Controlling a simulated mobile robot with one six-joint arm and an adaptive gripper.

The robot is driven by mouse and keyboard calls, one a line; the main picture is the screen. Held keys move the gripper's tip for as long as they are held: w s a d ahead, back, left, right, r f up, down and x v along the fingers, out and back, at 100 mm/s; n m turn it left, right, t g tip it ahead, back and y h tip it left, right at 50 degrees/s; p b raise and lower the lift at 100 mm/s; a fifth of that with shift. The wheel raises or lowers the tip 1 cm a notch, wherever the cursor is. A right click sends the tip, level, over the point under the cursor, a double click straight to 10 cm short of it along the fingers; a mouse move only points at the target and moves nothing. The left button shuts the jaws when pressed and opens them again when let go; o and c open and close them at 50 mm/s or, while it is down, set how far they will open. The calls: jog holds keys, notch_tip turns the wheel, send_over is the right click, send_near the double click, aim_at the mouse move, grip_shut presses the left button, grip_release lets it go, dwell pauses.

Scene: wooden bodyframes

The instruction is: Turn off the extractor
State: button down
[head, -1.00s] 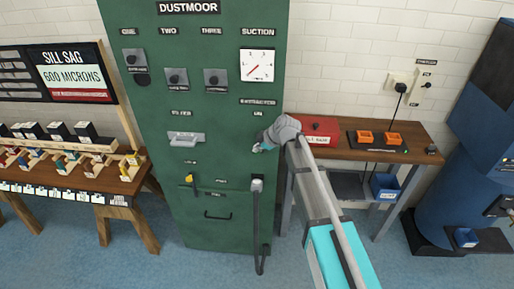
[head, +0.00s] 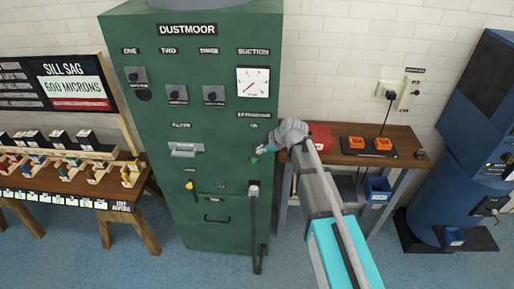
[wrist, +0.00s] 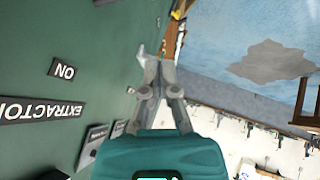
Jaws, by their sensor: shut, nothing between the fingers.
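The extractor is a tall green cabinet (head: 228,170) marked DUSTMOOR, with a suction gauge (head: 253,82) at its upper right. Below the gauge is an extractor label (head: 253,115) with a small ON label (head: 253,127) under it. My gripper (head: 257,151) is shut and empty in front of the cabinet's right part, below these labels. A small bright green spot (head: 254,160) shows just below the fingertips; its kind is unclear. In the wrist view the shut fingertips (wrist: 146,52) are close to the green face, beside the ON label (wrist: 64,69). Contact cannot be told.
A wooden bench (head: 345,160) stands right, a display table (head: 120,216) left.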

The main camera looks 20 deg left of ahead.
jog(key=shift+p+v, duration=0.9)
jog(key=shift+v, duration=0.7)
jog(key=shift+s+f, duration=0.1)
jog(key=s+d+f+m+h+b, duration=0.2)
jog(key=s+d+f+m+b, duration=0.2)
jog(key=d+m, duration=0.3)
jog(key=s+d+f+m+g+h+b, duration=0.1)
jog(key=s+d+f+m+h+b, duration=0.2)
jog(key=d, duration=1.4)
jog(key=s+d+f+m+g+h+b, duration=0.1)
jog(key=s+d+f+m+h+b, duration=0.1)
jog(key=s+d+f+m+b, duration=0.4)
jog(key=shift+s+d+f+m+h, duration=0.4)
jog(key=shift+s+d+f+m, duration=0.3)
jog(key=shift+d+f+m, duration=1.9)
jog(key=shift+d+r+m, duration=0.4)
jog(key=shift+d+r, duration=0.25)
jog(key=shift+d, duration=0.2)
